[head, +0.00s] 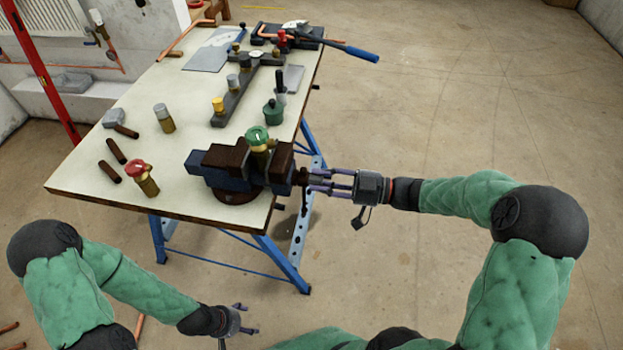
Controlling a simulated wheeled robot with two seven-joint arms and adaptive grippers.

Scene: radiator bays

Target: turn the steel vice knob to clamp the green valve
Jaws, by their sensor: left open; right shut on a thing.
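The blue and brown vice (222,180) is at the near right corner of the workbench. The green valve (257,136), with a brass body, stands upright between the vice jaws; whether both jaws touch it I cannot tell. The steel vice knob (303,177) sticks out at the vice's right end and is partly hidden by fingers. My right gripper (314,181) reaches in from the right and is shut on the knob. My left gripper (248,320) is open and empty, low in front of the bench, away from the vice.
The workbench (85,175) has blue legs. A red-topped valve (140,176), a hammer (119,122), brown rods and a brass fitting (164,118) lie or stand left of the vice. Behind it are a dark rack (241,95) and a green pot (272,112). The floor to the right is clear.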

